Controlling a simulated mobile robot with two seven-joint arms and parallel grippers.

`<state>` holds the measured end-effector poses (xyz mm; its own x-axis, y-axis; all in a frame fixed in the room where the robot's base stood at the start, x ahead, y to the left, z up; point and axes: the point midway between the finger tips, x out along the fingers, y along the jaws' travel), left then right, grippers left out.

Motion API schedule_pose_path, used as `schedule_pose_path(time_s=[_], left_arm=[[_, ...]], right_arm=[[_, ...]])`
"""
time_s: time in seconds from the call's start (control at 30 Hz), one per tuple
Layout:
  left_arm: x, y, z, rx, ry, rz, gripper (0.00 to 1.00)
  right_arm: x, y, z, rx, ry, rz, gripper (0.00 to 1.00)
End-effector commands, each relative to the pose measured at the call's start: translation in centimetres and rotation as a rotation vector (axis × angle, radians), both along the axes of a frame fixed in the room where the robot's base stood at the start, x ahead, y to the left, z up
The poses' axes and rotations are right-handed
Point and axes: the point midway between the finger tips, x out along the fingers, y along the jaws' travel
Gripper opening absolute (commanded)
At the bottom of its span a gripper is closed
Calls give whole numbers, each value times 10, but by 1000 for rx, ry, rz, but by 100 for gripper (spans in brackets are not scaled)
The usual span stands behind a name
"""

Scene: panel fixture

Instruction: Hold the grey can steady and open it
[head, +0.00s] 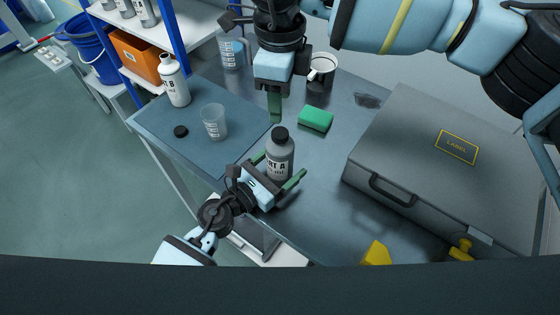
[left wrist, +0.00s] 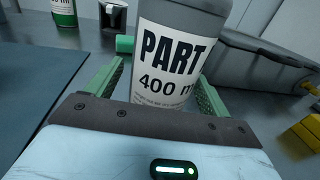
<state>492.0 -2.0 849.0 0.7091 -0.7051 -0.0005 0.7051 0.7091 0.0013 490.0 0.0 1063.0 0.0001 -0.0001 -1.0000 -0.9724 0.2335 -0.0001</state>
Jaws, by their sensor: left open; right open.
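The grey can (head: 280,160), labelled "PART A", stands upright on the bench with its black cap (head: 280,133) on. It also fills the middle of the left wrist view (left wrist: 180,50), where its top is cut off. My left gripper (head: 279,170) is open, with one green finger on each side of the can's body. In the left wrist view a gap shows between the fingers (left wrist: 155,88) and the can; I cannot tell whether either touches. My right gripper (head: 275,106) points down behind and above the cap, apart from it. Its fingers overlap in this view.
A grey case (head: 420,150) lies at the right. A green sponge (head: 316,119) and a dark mug (head: 320,78) are behind the can. On the blue mat (head: 180,135) are a white bottle (head: 174,82), a clear cup (head: 214,124) and a black cap (head: 181,131).

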Motion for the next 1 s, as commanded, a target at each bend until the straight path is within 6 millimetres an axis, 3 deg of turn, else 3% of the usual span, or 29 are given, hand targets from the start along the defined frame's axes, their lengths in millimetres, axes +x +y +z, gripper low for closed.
schedule_pose_path(time_s=[0.07, 0.67, 0.87, 1.0], left_arm=[[0, 0, 0, 0, 0, 0, 81], [0, 0, 0, 0, 0, 0, 2], [0, 0, 0, 0, 0, 0, 0], [0, 0, 0, 0, 0, 0, 0]], right_arm=[[0, 0, 0, 0, 0, 0, 48], [0, 0, 0, 0, 0, -4, 48], [0, 0, 0, 0, 0, -122, 48], [0, 0, 0, 0, 0, -323, 48]])
